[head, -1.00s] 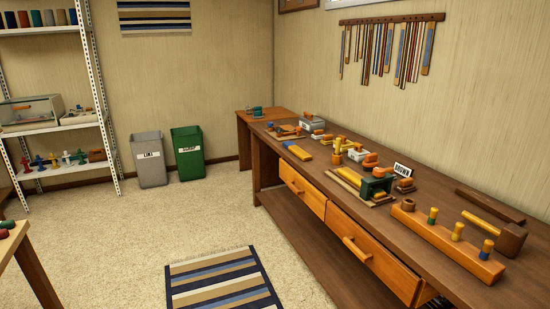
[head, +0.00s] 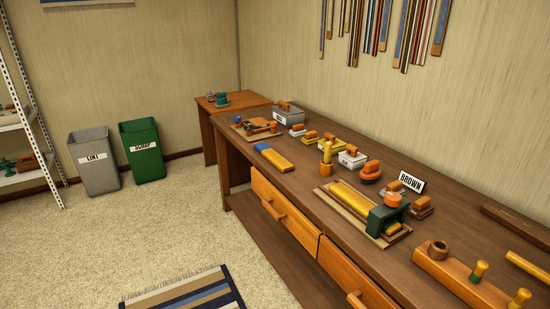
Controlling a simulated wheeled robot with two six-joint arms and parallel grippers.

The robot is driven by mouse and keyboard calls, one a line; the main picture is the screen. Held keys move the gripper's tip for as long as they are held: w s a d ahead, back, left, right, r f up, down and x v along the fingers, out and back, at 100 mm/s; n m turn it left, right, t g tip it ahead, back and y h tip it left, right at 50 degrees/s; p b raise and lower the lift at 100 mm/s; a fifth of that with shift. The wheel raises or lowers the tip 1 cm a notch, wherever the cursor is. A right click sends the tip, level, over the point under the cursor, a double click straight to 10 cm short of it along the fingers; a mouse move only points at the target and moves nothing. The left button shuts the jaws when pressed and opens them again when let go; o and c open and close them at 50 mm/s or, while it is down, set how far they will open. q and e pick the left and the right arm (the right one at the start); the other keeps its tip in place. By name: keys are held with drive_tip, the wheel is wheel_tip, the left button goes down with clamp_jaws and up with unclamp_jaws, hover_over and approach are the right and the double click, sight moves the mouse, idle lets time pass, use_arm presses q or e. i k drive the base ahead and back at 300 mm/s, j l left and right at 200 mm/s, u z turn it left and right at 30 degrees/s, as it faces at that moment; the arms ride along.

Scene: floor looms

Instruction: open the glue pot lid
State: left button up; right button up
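No glue pot can be made out for certain. A small dark green pot-like thing (head: 221,99) stands on the small side table (head: 245,101) at the far end of the bench, too small to tell whether it has a lid. On the long workbench (head: 300,193), a grey box with an orange handle on top (head: 287,114) stands at the far end. A round orange piece with a knob (head: 370,170) sits mid-bench. Neither of my grippers is in view.
A green clamp-like block (head: 387,217), a "BROWN" sign (head: 411,182) and a peg rail (head: 460,277) crowd the bench. A grey bin (head: 94,165) and a green bin (head: 142,150) stand by the back wall. Carpet in front is clear apart from a striped rug (head: 190,294).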

sight(353, 151)
drive_tip(key=z, duration=0.2)
drive_tip(key=i+j+z, duration=0.15)
drive_tip(key=z, duration=0.25)
drive_tip(key=i+j+z, duration=0.15)
drive_tip(key=z, duration=0.25)
drive_tip(key=i+j+z, duration=0.15)
drive_tip(key=j+z, duration=0.15)
drive_tip(key=z, duration=0.15)
drive_tip(key=j+z, duration=0.25)
drive_tip(key=z, duration=0.15)
drive_tip(key=i, duration=0.05)
